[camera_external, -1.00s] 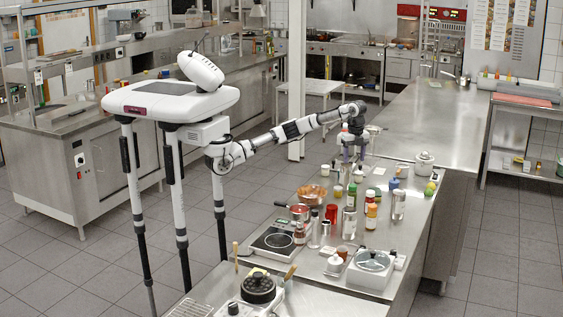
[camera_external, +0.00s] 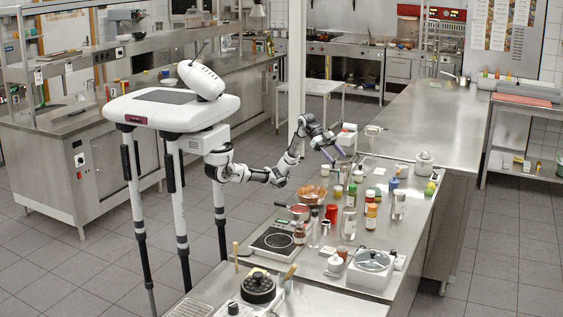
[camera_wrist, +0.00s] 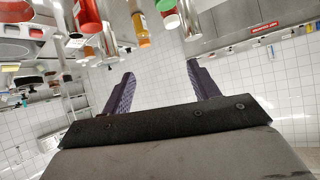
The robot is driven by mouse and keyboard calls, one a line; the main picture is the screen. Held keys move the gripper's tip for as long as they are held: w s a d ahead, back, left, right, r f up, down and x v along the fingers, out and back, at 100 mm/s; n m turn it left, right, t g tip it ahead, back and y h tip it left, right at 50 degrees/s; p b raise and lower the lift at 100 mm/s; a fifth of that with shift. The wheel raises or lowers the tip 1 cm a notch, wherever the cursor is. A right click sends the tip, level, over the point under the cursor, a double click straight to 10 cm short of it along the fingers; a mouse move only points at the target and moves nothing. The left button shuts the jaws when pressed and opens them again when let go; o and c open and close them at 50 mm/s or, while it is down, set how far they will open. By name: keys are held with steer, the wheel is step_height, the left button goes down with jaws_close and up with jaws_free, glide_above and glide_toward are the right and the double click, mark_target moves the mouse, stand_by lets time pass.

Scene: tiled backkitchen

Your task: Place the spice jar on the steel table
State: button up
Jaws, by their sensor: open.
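Several spice jars and bottles stand upright on the steel table (camera_external: 405,238). One is a jar with a green lid (camera_external: 350,195), and beside it are jars with orange-red labels (camera_external: 371,216). I cannot tell which one is the task's spice jar. My gripper (camera_external: 341,150) is open and empty, above the far left part of the table and apart from the jars. In the wrist view its two fingers (camera_wrist: 160,82) are spread with nothing between them. That view is strongly tilted, and an orange bottle (camera_wrist: 141,29) and a red bottle (camera_wrist: 88,15) show at its top.
A white pot (camera_external: 424,161) stands farther back. The far steel counter (camera_external: 430,110) is mostly clear.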

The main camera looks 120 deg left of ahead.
steer(key=s+a+n+t+y, duration=0.1)
steer(key=s+a+n+t, duration=0.25)
steer(key=s, duration=0.25)
steer(key=p, duration=0.4)
glide_toward(352, 196)
steer(key=w+r, duration=0.2)
steer(key=w, duration=0.5)
steer(key=shift+s+a+f+m, duration=0.15)
steer(key=shift+a+f+m, duration=0.05)
steer(key=shift+a+m, duration=0.15)
steer(key=shift+c, duration=0.4)
jaws_close()
